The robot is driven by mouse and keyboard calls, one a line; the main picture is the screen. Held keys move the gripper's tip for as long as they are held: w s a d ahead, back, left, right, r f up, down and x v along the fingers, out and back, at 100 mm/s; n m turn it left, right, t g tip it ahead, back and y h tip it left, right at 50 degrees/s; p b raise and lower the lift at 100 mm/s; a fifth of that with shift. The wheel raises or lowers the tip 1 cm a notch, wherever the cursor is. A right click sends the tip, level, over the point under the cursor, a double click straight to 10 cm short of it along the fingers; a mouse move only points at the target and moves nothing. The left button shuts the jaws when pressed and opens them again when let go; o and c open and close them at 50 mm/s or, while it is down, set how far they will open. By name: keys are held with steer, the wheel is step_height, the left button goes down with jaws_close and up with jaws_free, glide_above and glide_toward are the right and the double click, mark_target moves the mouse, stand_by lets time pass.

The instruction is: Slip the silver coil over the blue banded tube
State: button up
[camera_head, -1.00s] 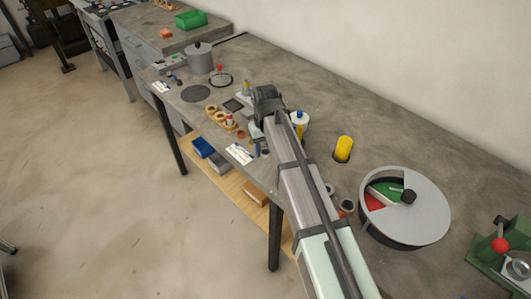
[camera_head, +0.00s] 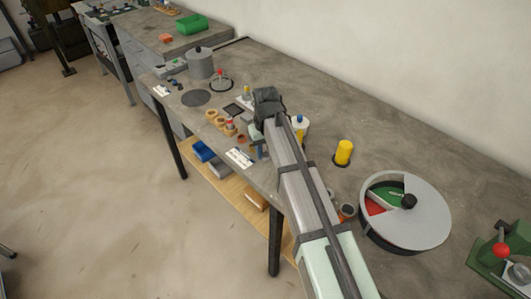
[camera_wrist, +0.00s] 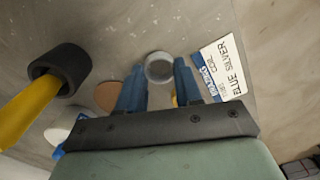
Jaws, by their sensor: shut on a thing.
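My gripper (camera_wrist: 158,80) has blue fingers and is shut on the silver coil (camera_wrist: 159,56), a small grey ring at its fingertips. In the wrist view the coil is seen against the bench, beside a printed card (camera_wrist: 228,65). In the head view my arm largely covers the gripper, and I cannot make out the coil. A white round piece with a blue top (camera_head: 300,121) stands right of my arm. I cannot tell whether it is the blue banded tube, and no other tube is clearly identifiable.
A lidded round container (camera_head: 432,221) is at the right. Small rings (camera_head: 212,115) and fixtures crowd the left. The bench behind is clear.

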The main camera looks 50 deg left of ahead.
step_height(320, 180, up, 11)
steer(key=shift+f, duration=0.15)
stand_by(0.5)
steer(key=w+a, duration=0.5)
steer(key=a, duration=0.1)
steer(key=w+a+r, duration=0.1)
steer(key=w+a, duration=1)
steer(key=w, duration=0.1)
steer(key=shift+w+a+r, duration=0.25)
steer(key=shift+a+r, duration=0.15)
steer(key=shift+f, duration=0.1)
steer(key=shift+f, duration=2.4)
steer(key=shift+f, duration=0.5)
